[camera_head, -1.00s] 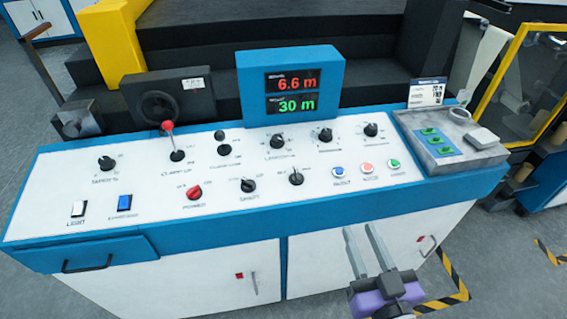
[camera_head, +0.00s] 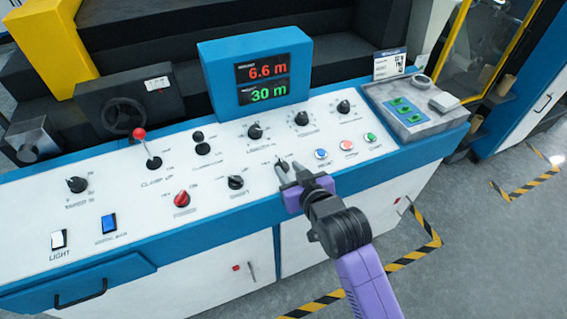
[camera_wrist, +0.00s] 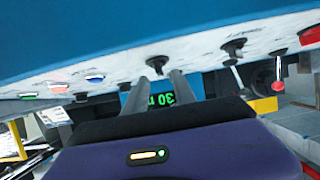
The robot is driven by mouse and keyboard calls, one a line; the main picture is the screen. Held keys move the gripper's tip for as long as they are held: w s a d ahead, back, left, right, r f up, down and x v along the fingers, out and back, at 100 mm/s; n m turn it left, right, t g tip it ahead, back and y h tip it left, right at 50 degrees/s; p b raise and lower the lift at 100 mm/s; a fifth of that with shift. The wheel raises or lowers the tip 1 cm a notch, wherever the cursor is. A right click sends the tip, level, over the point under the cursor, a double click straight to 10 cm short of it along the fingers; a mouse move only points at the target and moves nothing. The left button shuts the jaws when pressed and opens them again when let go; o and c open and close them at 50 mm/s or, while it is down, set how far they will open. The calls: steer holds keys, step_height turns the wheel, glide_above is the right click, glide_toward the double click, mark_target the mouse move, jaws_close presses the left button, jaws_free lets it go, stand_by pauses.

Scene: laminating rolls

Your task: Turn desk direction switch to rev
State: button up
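The direction switch (camera_head: 282,163) is a small black rotary knob on the white sloped panel, right of the "SHIFT" knob (camera_head: 236,182). The print beside it is too small to read surely, and its exact pointer angle is unclear. My gripper (camera_head: 289,169) is at the switch, with its fingers pointing at it from the front. In the wrist view, the two grey fingers (camera_wrist: 160,77) stand apart with nothing held. The switch (camera_wrist: 157,62) shows just beyond the tips, roughly between them. Whether a finger touches it cannot be told.
Blue, red and green buttons (camera_head: 347,145) sit close on the right. A red "POWER" knob (camera_head: 182,200) and a red-ball lever (camera_head: 140,135) are to the left. The blue display (camera_head: 258,72) reads 6.6 m and 30 m. A grey tray (camera_head: 408,112) lies at the panel's right end.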

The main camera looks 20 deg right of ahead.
mark_target(285, 164)
steer(key=shift+x, duration=1.75)
jaws_close()
steer(key=shift+d+n+y, duration=0.1)
steer(key=shift+n+y, duration=0.3)
steer(key=shift+d+f+n+y+b, duration=0.15)
steer(key=shift+n+y+b, duration=0.35)
steer(key=shift+n+y, duration=0.4)
steer(key=n+y+b, duration=0.2)
steer(key=b, duration=0.1)
steer(key=shift+w+d+g, duration=0.1)
steer(key=shift+w+g, duration=0.05)
steer(key=shift+g, duration=0.25)
steer(key=n+g+y+b, duration=0.1)
steer(key=n+y+b, duration=0.1)
steer(key=n+g+y+b, duration=0.1)
steer(key=n+y+b, duration=0.1)
steer(key=n, duration=0.1)
steer(key=shift+d+g, duration=0.15)
steer(key=shift+g, duration=0.25)
